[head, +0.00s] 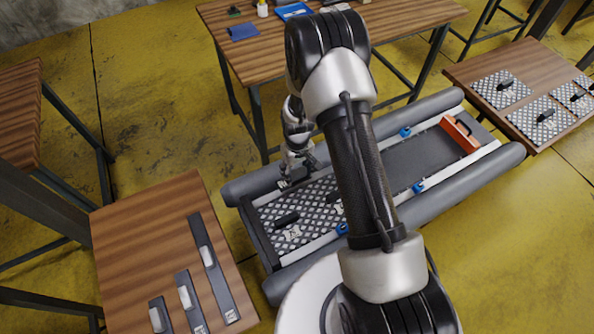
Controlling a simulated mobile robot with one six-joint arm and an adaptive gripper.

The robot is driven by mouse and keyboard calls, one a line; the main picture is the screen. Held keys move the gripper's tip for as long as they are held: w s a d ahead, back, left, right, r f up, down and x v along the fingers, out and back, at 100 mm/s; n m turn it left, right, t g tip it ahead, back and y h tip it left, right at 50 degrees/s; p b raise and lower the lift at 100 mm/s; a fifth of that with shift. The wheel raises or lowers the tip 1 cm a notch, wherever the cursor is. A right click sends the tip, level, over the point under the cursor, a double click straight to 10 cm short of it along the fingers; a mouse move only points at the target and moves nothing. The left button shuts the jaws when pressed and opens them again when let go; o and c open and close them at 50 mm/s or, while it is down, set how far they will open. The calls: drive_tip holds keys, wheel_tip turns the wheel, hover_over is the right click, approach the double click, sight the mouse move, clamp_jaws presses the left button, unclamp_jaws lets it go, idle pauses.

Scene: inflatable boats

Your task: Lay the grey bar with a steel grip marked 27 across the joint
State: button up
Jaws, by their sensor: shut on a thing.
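My gripper (297,163) is at the far left side of the boat, low over the near checker-plate floor panels (310,207). It is shut on a dark grey bar (284,184), mostly hidden by the fingers; a small pale label shows at its left end. I cannot read the number or see its grip. I cannot tell whether the bar touches the floor. The inflatable boat (474,180) has grey side tubes. My arm hides the middle of the floor, including part of any joint there.
Three grey bars with pale grips (207,257) lie on the left wooden table (135,235). Blue clips (418,187) sit along the boat's rails. An orange piece (460,133) stands at the boat's far end. More checker panels (500,89) lie on the right table.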

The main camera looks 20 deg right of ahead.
sight(299, 179)
drive_tip(key=shift+f, duration=0.2)
drive_tip(key=shift+f+b, duration=1.25)
drive_tip(key=shift+f, duration=0.1)
drive_tip(key=shift+f+b, duration=0.4)
drive_tip(key=shift+f, duration=0.1)
idle(0.4)
drive_tip(key=shift+s+d+f+b, duration=0.1)
drive_tip(key=shift+s+f+b, duration=0.15)
drive_tip(key=shift+f+b, duration=0.3)
drive_tip(key=shift+s+f+b, duration=0.25)
drive_tip(key=shift+f+b, duration=0.2)
drive_tip(key=shift+b, duration=0.15)
idle(0.5)
drive_tip(key=o, duration=1.2)
drive_tip(key=r, duration=0.3)
drive_tip(key=s+r, duration=0.1)
drive_tip(key=r, duration=0.5)
drive_tip(key=shift+s+d, duration=0.15)
drive_tip(key=shift+s, duration=0.05)
